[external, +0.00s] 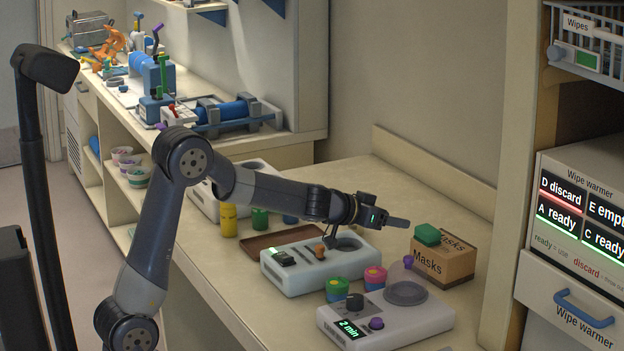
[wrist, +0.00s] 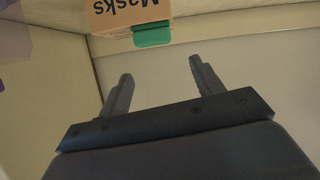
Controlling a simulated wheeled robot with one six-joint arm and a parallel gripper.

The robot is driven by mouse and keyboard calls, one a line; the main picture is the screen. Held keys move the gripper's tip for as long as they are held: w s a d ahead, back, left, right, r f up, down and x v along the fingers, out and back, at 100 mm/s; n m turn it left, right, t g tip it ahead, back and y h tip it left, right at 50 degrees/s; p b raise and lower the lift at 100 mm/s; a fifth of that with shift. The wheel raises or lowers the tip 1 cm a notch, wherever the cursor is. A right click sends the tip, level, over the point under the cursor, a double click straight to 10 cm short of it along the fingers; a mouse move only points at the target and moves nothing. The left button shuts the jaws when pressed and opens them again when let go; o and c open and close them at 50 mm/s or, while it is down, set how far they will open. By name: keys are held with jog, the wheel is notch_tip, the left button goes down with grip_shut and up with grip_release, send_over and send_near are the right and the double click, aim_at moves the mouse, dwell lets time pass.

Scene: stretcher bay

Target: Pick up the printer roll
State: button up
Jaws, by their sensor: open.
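I cannot pick out a printer roll for certain in either view. The white unit holds a small dark block (external: 283,257), a brown-orange knob-like piece (external: 319,250) and a round recess (external: 346,244), partly behind my wrist.
A Masks box (external: 446,264) with a green block (external: 428,234) on top stands just right of my gripper; it also shows upside down in the wrist view (wrist: 120,12). A "2 min" device (external: 400,336) and green and pink pots (external: 375,276) stand in front. A brown tray (external: 262,246) lies left.

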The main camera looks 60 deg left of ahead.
jog(key=a+f+n, duration=0.2)
jog(key=a+n, duration=0.7)
jog(key=n, duration=0.2)
jog(key=s+a+f+n, duration=0.1)
jog(key=a+f+n, duration=0.2)
jog(key=a+n, duration=0.5)
jog(key=s+a+f+n+h, duration=0.1)
jog(key=a+f+n, duration=0.2)
jog(key=a+n, duration=0.6)
jog(key=shift+s+a+n+b, duration=0.1)
jog(key=shift+a+n+b, duration=0.1)
jog(key=shift+n, duration=1.1)
jog(key=shift+a+n+b, duration=0.1)
jog(key=shift+n+b, duration=0.05)
jog(key=shift+n, duration=1.15)
jog(key=p+x, duration=0.1)
jog(key=x, duration=0.4)
jog(key=shift+f, duration=0.15)
jog(key=shift+p+x, duration=0.95)
jog(key=shift+x, duration=1.9)
jog(key=shift+f, duration=0.1)
jog(key=shift+c, duration=0.4)
jog(key=c, duration=1)
